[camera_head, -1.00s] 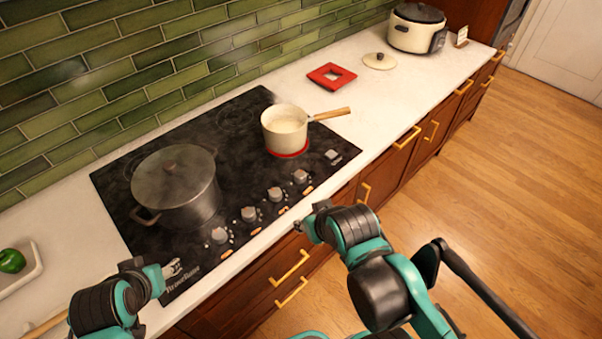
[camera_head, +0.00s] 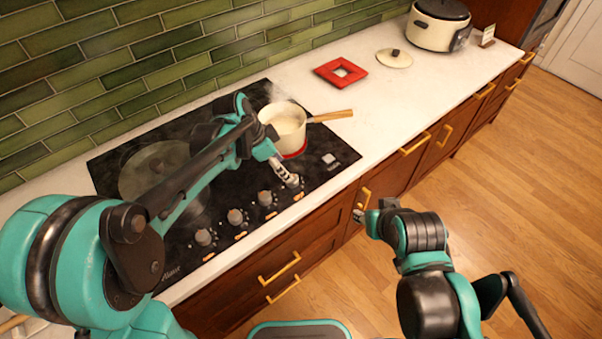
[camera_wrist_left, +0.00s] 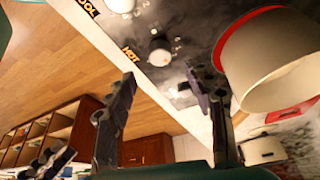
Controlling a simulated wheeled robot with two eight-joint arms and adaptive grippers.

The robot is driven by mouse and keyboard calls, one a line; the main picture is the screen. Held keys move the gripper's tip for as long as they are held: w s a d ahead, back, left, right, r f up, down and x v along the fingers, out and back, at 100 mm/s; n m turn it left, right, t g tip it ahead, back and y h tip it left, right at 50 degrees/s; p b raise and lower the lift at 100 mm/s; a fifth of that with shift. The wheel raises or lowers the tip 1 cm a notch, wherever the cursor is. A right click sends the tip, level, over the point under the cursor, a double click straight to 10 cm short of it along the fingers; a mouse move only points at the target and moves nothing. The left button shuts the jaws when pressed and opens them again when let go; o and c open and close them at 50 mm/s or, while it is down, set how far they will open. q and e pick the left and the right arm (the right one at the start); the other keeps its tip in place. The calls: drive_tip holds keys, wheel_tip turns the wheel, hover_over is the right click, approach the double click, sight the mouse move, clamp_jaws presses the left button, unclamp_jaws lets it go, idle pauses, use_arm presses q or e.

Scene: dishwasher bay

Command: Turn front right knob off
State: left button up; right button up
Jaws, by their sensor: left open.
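The black cooktop (camera_head: 323,172) has a row of grey knobs along its front edge. Three show clearly: left (camera_head: 204,237), middle (camera_head: 235,217) and right (camera_head: 265,198). The rightmost knob of the row is largely covered by my left gripper (camera_head: 291,179), which points down over it. In the left wrist view, a knob (camera_wrist_left: 160,47) with an orange "HOT" label lies just beyond and between the open fingers (camera_wrist_left: 160,76), seemingly untouched. Another knob (camera_wrist_left: 120,4) is at the top edge. My right gripper (camera_head: 360,211) is beside the drawer fronts, away from the knobs; its fingers are unclear.
A cream saucepan (camera_head: 284,123) on a red-glowing burner stands close to my left gripper. A red trivet (camera_head: 340,72), loose lid (camera_head: 394,58) and rice cooker (camera_head: 438,27) are farther right.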

sight(292, 181)
use_arm(q)
drive_tip(key=b+x, duration=0.2)
drive_tip(key=x, duration=0.5)
drive_tip(key=shift+f, duration=0.1)
drive_tip(key=c, duration=1.2)
